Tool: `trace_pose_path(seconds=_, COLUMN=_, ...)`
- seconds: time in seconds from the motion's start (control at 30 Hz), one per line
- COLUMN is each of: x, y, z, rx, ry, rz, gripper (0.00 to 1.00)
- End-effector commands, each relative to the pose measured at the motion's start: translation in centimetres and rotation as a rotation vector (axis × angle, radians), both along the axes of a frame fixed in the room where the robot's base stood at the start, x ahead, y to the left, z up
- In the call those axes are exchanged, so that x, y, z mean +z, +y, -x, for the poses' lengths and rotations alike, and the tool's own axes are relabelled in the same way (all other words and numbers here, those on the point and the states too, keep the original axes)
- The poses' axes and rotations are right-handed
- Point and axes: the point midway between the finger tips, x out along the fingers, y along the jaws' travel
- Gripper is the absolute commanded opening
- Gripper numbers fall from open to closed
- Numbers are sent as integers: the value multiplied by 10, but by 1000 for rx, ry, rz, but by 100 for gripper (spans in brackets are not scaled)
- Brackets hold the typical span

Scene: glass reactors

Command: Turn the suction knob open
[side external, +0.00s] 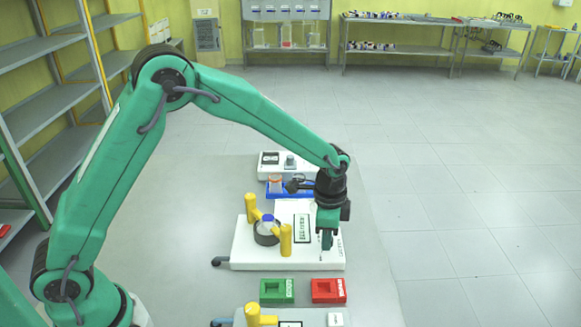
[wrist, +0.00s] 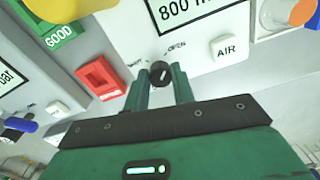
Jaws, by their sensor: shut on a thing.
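A small round black knob (wrist: 160,73) with a light pointer mark sits on the white reactor panel (wrist: 200,60) in the wrist view. In the side view my gripper (side external: 327,240) points straight down at the right end of the white reactor base (side external: 270,260). The knob is hidden or too small to tell there.
A white AIR button (wrist: 226,47) and an 800 display (wrist: 190,12) are near the knob. A red block (side external: 328,290) and a green block (side external: 277,290) lie in front. Yellow posts (side external: 286,240) flank a dark vessel holder (side external: 266,234). Another white unit (side external: 290,163) stands behind.

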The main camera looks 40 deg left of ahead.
Motion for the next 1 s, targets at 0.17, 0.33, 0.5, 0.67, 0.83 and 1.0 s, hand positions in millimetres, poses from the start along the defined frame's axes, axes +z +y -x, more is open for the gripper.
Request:
trace_pose_path(seconds=0.17, x=2, y=-4, z=-1, rx=-7, ry=-8, rz=2, gripper=31)
trace_pose_path(seconds=0.33, x=1, y=-3, z=0, rx=-4, ry=-3, rz=1, gripper=47)
trace_pose_path(seconds=0.5, x=1, y=-2, z=0, rx=-2, ry=-1, rz=0, gripper=47)
trace_pose_path(seconds=0.67, x=4, y=-1, z=0, rx=-1, ry=-1, rz=0, gripper=47)
trace_pose_path(seconds=0.83, x=17, y=-1, z=0, rx=-1, ry=-3, rz=1, gripper=47)
trace_pose_path(seconds=1.0, x=39, y=-1, z=0, rx=-2, ry=-5, rz=2, gripper=47)
